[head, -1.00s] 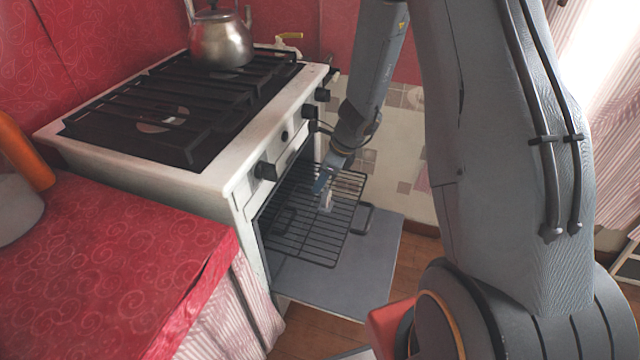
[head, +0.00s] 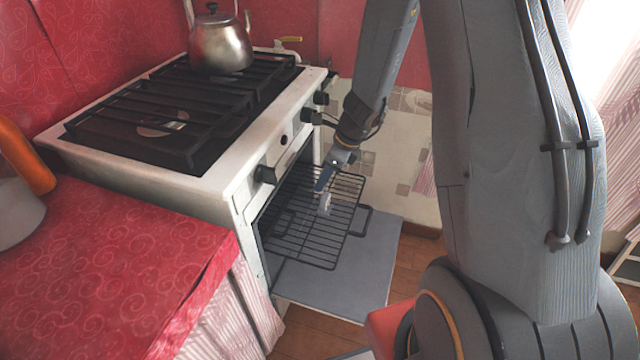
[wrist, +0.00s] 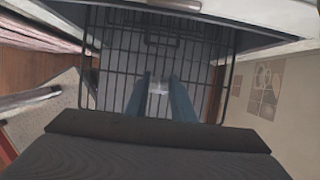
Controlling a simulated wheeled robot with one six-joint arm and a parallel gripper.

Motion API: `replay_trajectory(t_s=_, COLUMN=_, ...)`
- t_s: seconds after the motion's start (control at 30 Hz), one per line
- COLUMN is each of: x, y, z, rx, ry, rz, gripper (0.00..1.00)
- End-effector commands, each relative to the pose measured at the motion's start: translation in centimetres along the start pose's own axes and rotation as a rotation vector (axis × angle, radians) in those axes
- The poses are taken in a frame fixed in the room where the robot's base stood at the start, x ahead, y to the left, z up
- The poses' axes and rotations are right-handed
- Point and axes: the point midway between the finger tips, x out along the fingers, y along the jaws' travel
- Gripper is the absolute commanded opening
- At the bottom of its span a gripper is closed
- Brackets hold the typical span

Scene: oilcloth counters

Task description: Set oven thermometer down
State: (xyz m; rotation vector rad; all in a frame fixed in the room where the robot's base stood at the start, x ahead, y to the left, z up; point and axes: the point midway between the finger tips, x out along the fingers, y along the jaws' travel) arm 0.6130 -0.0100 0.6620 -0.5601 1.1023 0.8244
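The oven thermometer (head: 324,204) is a small pale upright piece at the wire rack (head: 300,247), which is pulled out of the oven. My gripper (head: 323,182) reaches down over the rack from above, its blue fingers at the top of the thermometer. In the wrist view the thermometer (wrist: 158,87) sits between the two fingers (wrist: 160,90), which appear to touch it on both sides. Whether its base rests on the wires is too small to tell. The rack (wrist: 120,60) lies beneath the fingers in the wrist view.
The oven door (head: 345,285) hangs open flat below the rack. The stove's white front with knobs (head: 265,173) stands close to the left of my arm. A kettle (head: 222,45) sits on the burner grates. A red-covered counter (head: 110,270) is at the left. The rack is otherwise bare.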

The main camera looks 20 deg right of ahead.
Motion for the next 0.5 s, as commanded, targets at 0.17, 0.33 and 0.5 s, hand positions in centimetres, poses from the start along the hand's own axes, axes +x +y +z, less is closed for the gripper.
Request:
replay_trajectory(t_s=0.17, x=-4.2, y=-0.1, z=0.1, rx=0.001, ry=-0.001, rz=-0.004, gripper=0.23)
replay_trajectory(t_s=0.33, x=-6.9, y=-0.1, z=0.0, rx=0.001, ry=-0.001, rz=-0.003, gripper=0.23)
replay_trajectory(t_s=0.5, x=-8.3, y=0.0, z=0.0, rx=-0.002, ry=0.000, rz=-0.002, gripper=0.23)
